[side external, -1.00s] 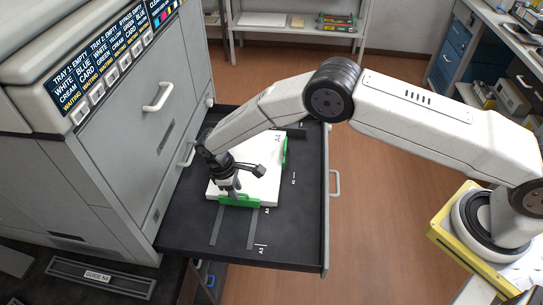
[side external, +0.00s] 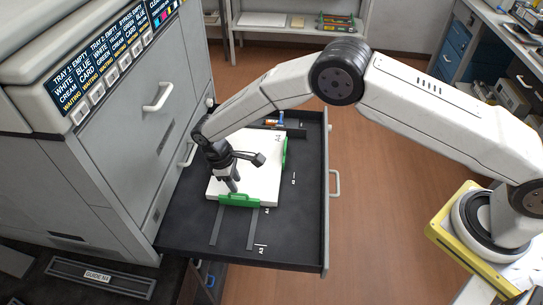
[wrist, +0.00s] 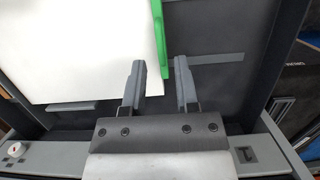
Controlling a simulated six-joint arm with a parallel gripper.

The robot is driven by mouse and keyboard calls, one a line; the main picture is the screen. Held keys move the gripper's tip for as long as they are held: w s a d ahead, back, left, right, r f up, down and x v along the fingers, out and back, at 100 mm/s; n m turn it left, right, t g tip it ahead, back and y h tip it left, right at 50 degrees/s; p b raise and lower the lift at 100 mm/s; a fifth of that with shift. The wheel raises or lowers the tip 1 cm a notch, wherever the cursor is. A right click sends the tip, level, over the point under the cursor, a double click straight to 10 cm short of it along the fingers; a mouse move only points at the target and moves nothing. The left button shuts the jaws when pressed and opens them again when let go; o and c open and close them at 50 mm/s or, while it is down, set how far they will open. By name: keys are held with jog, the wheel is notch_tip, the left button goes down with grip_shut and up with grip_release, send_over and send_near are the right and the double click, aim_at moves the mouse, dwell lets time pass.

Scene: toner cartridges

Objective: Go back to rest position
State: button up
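My gripper (side external: 234,186) is over the open paper drawer, just above the front green guide (side external: 240,200). In the wrist view its two fingers (wrist: 159,64) are spread apart with nothing clamped between them. The end of a green guide (wrist: 160,40) shows near the fingertips; I cannot tell whether they touch it. A white paper stack (side external: 255,180) lies flat in the drawer, bordered by green guides at its front and right edges. The stack also shows at the upper left in the wrist view (wrist: 80,45).
The dark drawer (side external: 300,225) sticks out from the grey printer (side external: 100,170), whose front is close on the left. A drawer handle (side external: 335,183) is on its right side. Small orange and blue items (side external: 274,122) lie at the drawer's back. The floor to the right is clear.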

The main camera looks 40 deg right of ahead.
jog(key=shift+r, duration=1.45)
jog(key=shift+d+r, duration=0.15)
jog(key=shift+d, duration=0.05)
jog(key=s+d+r+m+t+y, duration=0.2)
jog(key=s+d+r+m, duration=0.25)
jog(key=d+r, duration=0.75)
jog(key=s+d+r+m+t, duration=0.1)
jog(key=s+d+r+m, duration=0.1)
jog(key=s+d, duration=0.3)
jog(key=s+d+r+m+t, duration=0.1)
jog(key=s+d, duration=0.4)
jog(key=s, duration=0.5)
jog(key=shift+s+r+m+t, duration=0.3)
jog(key=shift+s+r+m, duration=0.1)
jog(key=shift+m, duration=0.35)
jog(key=shift+o, duration=0.2)
jog(key=shift+w+d, duration=0.1)
